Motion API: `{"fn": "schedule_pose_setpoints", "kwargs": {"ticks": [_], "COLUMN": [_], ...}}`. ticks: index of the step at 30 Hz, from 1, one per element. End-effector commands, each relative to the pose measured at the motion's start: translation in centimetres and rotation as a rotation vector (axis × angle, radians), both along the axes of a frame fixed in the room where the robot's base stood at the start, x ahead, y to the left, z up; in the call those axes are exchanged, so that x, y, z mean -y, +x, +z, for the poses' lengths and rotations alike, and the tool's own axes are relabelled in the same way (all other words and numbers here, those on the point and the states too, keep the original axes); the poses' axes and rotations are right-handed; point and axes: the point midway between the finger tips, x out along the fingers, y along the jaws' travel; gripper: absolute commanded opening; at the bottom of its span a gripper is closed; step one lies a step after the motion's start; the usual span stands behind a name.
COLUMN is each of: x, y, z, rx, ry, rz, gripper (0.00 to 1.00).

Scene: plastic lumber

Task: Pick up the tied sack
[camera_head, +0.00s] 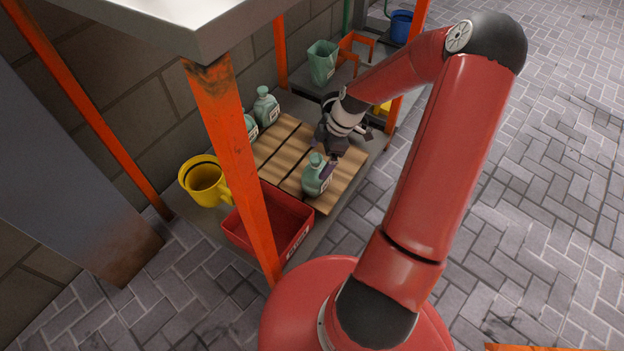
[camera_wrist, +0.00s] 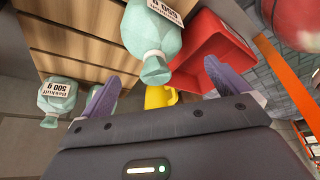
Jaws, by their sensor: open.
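Pale green tied sacks with white labels are on the shelf. The nearest sack (camera_head: 316,178) stands on the wooden slats beside my gripper (camera_head: 330,160). In the wrist view this sack (camera_wrist: 152,32) is large, and its tied neck points toward my gripper (camera_wrist: 166,70). My gripper is open, with its purple fingers spread to either side of the neck in the picture. I cannot tell how deep the neck is between them. Another sack (camera_head: 266,106) and a partly hidden one (camera_head: 251,127) stand by the wall; two also show in the wrist view, one of them at the left (camera_wrist: 58,98).
A red bin (camera_head: 237,236) and a yellow mug (camera_head: 204,182) are at the shelf's near end. An orange post (camera_head: 232,150) and upper shelf (camera_head: 200,22) stand close by. A green pitcher (camera_head: 322,62) is farther back.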

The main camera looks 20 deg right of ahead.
Motion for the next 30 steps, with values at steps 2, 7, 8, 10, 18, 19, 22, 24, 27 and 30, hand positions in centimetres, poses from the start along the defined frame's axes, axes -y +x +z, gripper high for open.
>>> {"fn": "schedule_pose_setpoints", "kwargs": {"ticks": [2,7,8,10,18,19,22,24,27,30], "x": [-0.5,-0.8,-0.9,-1.2,-2.1,-2.1,-2.1,-2.1,-2.1,-2.1], "y": [0.1,0.2,0.3,0.4,0.8,0.7,0.7,0.7,0.7,0.7], "z": [-1.0,-2.4,-2.8,-3.8,-6.3,-6.3,-6.2,-6.2,-6.2,-6.2], "rx": [-0.001,-0.002,-0.003,-0.003,-0.002,-0.001,-0.002,-0.002,-0.002,-0.002], "ry": [0.0,-0.001,0.0,0.0,-0.002,-0.002,-0.002,-0.002,-0.002,-0.002], "rz": [0.003,0.001,0.001,0.002,-0.001,-0.001,-0.001,-0.001,-0.001,-0.001], "gripper": [0.99,0.99,0.99,0.99,0.99,0.99,0.99,0.94,0.81,0.67]}}
